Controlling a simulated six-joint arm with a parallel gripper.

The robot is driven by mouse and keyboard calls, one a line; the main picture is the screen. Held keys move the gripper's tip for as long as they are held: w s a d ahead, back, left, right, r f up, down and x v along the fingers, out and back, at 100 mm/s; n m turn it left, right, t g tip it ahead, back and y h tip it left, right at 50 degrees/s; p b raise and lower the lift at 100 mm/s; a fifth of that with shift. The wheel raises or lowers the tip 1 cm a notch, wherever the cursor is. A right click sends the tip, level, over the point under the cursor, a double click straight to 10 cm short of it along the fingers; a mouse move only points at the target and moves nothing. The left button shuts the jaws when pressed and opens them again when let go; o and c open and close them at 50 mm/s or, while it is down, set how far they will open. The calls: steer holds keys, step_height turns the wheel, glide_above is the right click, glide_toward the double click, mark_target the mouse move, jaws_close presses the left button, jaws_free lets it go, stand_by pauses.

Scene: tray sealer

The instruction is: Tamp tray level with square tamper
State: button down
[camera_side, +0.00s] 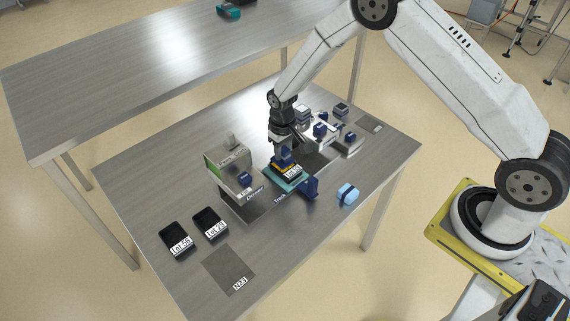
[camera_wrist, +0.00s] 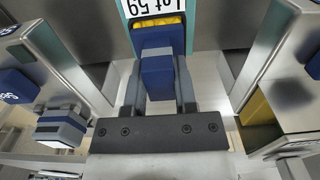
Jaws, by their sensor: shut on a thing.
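My gripper (camera_side: 283,152) is shut on the blue handle of the square tamper (camera_wrist: 157,72), which shows between the two fingers in the wrist view. The tamper also shows below my gripper in the side view (camera_side: 284,161). It is over a tray (camera_side: 292,172) labelled Lot 59, and a strip of yellow filling (camera_wrist: 157,22) shows at the tamper's edge. I cannot tell whether the tamper touches the filling. The tray sits in a teal carrier (camera_side: 289,183) on the track. The tamper hides most of the filling.
A metal station (camera_side: 228,165) with a blue knob stands left of the carrier. More metal fixtures with blue knobs (camera_side: 320,130) stand behind. Two black trays (camera_side: 175,235) (camera_side: 209,220) lie at front left, beside a dark mat (camera_side: 229,267). A light blue block (camera_side: 347,194) lies at right.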

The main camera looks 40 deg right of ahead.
steer(key=shift+f, duration=0.5)
stand_by(1.1)
steer(key=shift+r, duration=4.55)
steer(key=shift+d, duration=0.1)
